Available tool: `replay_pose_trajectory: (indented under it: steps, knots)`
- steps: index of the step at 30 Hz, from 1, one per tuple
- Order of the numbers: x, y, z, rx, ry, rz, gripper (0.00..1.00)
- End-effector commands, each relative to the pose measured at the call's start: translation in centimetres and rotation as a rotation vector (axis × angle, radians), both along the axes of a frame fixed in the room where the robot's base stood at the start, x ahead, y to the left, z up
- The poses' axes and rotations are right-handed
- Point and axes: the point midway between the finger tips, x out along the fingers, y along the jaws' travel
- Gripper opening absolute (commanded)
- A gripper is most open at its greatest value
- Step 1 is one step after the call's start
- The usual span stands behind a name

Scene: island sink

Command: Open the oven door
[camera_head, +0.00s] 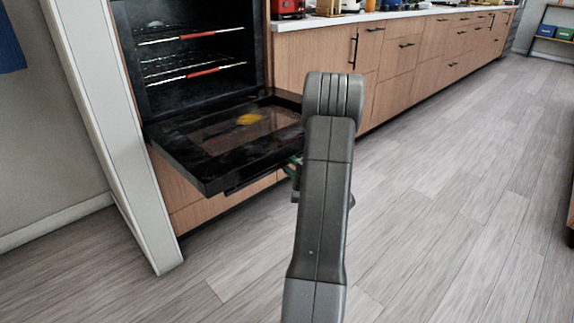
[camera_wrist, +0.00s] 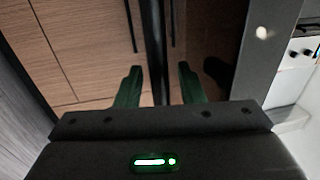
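The oven door (camera_head: 225,150) is folded down, lying about level in front of the oven cavity (camera_head: 190,62). Its dark inner side with a window faces up. My gripper (camera_wrist: 161,72) shows its two green fingers apart in the wrist view, with a dark bar between or beyond them; I cannot tell whether they touch it. In the head view my arm hides most of the gripper, and a bit of green shows beside the door's right front corner. The door's handle is not clearly seen.
Oven racks (camera_head: 185,72) with red front strips sit inside the cavity. Wooden cabinets (camera_head: 405,50) with black handles run to the right under a white counter (camera_head: 390,14). A pale panel (camera_head: 115,130) stands left of the oven. The wooden floor (camera_head: 430,210) is clear to the right.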

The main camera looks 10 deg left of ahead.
Motion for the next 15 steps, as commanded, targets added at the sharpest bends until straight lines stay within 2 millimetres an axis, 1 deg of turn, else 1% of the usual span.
replay_pose_trajectory:
  steps: [5, 6, 11, 12, 15]
  knots:
    - [0.02, -0.01, 0.03, 0.0, 0.0, 0.0, 0.35]
    - [0.01, -0.02, 0.02, 0.0, 0.0, 0.0, 0.33]
    - [0.01, -0.03, 0.02, 0.0, 0.0, 0.0, 0.01]
    - [0.01, -0.04, 0.01, 0.0, 0.0, 0.0, 0.0]
    - [0.01, -0.04, 0.02, 0.0, 0.0, 0.0, 0.0]
